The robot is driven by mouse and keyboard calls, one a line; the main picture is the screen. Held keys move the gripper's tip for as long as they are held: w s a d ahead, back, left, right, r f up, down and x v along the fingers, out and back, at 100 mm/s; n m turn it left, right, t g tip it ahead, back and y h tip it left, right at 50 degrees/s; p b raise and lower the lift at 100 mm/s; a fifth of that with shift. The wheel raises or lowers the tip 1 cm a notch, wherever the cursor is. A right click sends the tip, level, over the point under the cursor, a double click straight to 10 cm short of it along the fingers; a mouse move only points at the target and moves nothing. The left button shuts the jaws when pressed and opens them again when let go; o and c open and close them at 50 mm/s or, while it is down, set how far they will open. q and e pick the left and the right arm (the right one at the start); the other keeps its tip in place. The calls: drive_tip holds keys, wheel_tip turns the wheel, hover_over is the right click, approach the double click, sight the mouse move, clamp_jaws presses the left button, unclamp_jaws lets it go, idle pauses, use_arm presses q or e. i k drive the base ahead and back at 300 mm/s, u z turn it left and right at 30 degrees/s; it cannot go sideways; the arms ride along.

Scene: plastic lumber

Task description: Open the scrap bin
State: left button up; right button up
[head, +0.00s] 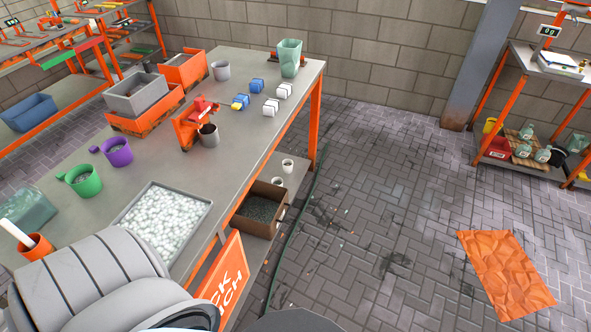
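I cannot pick out a scrap bin with certainty. A brown open-topped box (260,209) with dark granules sits on the low shelf under the workbench's right side. A grey bin (135,93) stands on the bench in an orange tray (146,119), and an orange bin (184,68) is behind it. A blue bin (29,112) is on the rack at the left. Neither of my grippers is in view; only grey links of my arm show at the lower left, covering the near end of the bench.
The workbench (232,119) holds a tray of white pellets (165,221), a green mug (83,181), a purple mug (117,152) and a red tool (197,118). An orange sheet (506,273) lies on the floor at right. The paved floor (385,190) between bench and right shelf is mostly clear.

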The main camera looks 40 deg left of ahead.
sight(260, 213)
drive_tip(key=z, duration=0.05)
drive_tip(key=i, duration=1.9)
drive_tip(key=u, duration=0.5)
drive_tip(key=i, duration=1.05)
drive_tip(key=u, duration=1.7)
drive_tip(key=i, duration=0.95)
drive_tip(key=u, duration=0.8)
